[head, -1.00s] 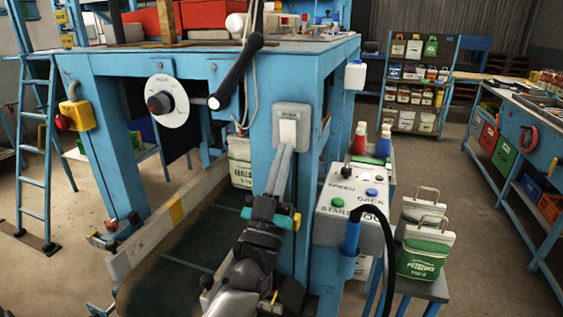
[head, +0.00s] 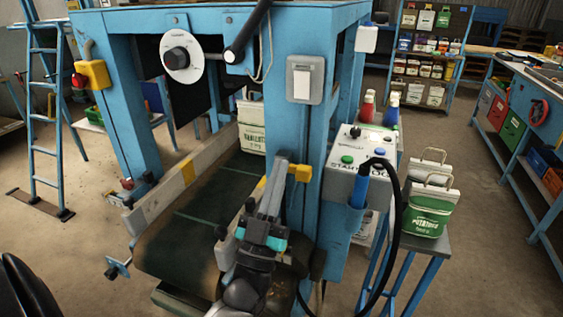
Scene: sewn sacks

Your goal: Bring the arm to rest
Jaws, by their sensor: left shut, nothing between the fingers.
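My left gripper (head: 280,164) shows in the head view, its long grey fingers shut and empty. It points up and away in front of the blue machine post, beside a yellow block (head: 300,172). The fingertips are below the grey wall plate with the white rocker switch (head: 303,85), and a clear gap separates them from it. My right gripper is not in view.
A control box (head: 360,150) with buttons and a black cable stands to the right of the gripper. Green-and-white sacks (head: 427,208) stand on a small stand. A white sack (head: 252,125) is on the belt behind. Open floor lies further right.

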